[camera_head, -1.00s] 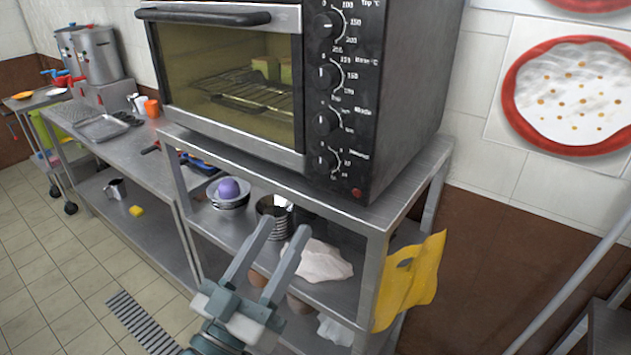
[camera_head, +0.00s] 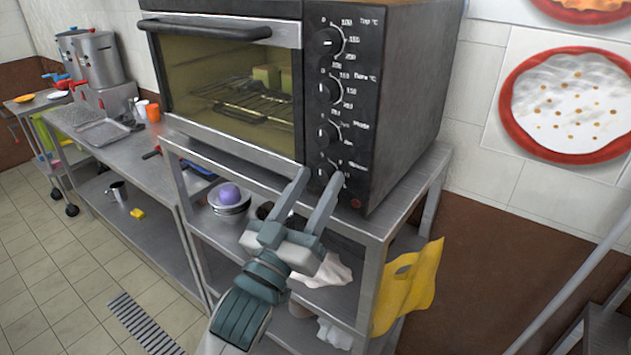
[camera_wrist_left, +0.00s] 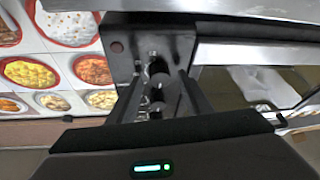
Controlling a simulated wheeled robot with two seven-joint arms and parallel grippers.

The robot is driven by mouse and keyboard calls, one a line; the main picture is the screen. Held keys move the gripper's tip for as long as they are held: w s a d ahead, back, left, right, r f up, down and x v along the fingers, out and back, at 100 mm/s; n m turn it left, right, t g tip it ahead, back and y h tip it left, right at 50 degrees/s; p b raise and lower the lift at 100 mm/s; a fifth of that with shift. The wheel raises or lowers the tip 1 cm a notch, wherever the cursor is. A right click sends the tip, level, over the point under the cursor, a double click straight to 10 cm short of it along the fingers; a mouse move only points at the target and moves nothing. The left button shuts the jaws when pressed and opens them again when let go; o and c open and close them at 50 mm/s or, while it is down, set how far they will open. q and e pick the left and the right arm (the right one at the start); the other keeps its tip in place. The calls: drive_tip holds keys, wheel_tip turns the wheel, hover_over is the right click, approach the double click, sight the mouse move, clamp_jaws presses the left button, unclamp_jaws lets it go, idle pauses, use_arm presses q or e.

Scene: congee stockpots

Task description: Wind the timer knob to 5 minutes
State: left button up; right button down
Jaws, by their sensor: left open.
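The toaster oven (camera_head: 375,110) has a black panel with a column of dark knobs. The timer knob (camera_head: 326,168) is the lowest one, partly hidden by my fingers. My left gripper (camera_head: 320,176) is open and empty, its two fingertips raised in front of the panel around the level of this knob. In the left wrist view the gripper (camera_wrist_left: 160,80) frames the knobs between its fingers, with the timer knob (camera_wrist_left: 158,67) near the tips. I cannot tell whether the fingers touch it. The pointer's exact setting is too small to read. My right gripper is not in view.
The oven stands on a steel shelf rack (camera_head: 400,210). Below are bowls with a purple ball (camera_head: 229,193) and a white cloth (camera_head: 328,272). A yellow cloth (camera_head: 408,290) hangs at the rack's right. A steel counter (camera_head: 140,170) with stockpots (camera_head: 97,60) runs left.

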use_arm(q)
drive_tip(key=c, duration=1.1)
drive_tip(key=shift+o, duration=0.2)
drive_tip(key=shift+w+m+h, duration=0.1)
drive_tip(key=shift+m+h, duration=0.2)
drive_tip(key=shift+m, duration=0.2)
drive_tip(key=m+g+h+p, duration=0.1)
drive_tip(key=m, duration=0.2)
drive_tip(key=m+g+h, duration=0.1)
drive_tip(key=m, duration=0.2)
drive_tip(key=shift+w+a+h+p, duration=0.1)
drive_tip(key=shift+a+h+p, duration=0.05)
drive_tip(key=shift+h+p, duration=0.25)
drive_tip(key=shift+a+m+g+h+p, duration=0.1)
drive_tip(key=shift+m+g+h+p, duration=0.35)
drive_tip(key=shift+m, duration=0.9)
drive_tip(key=shift+m+g+h+p, duration=0.2)
drive_tip(key=shift+m+g+h, duration=0.45)
drive_tip(key=shift+m, duration=0.7)
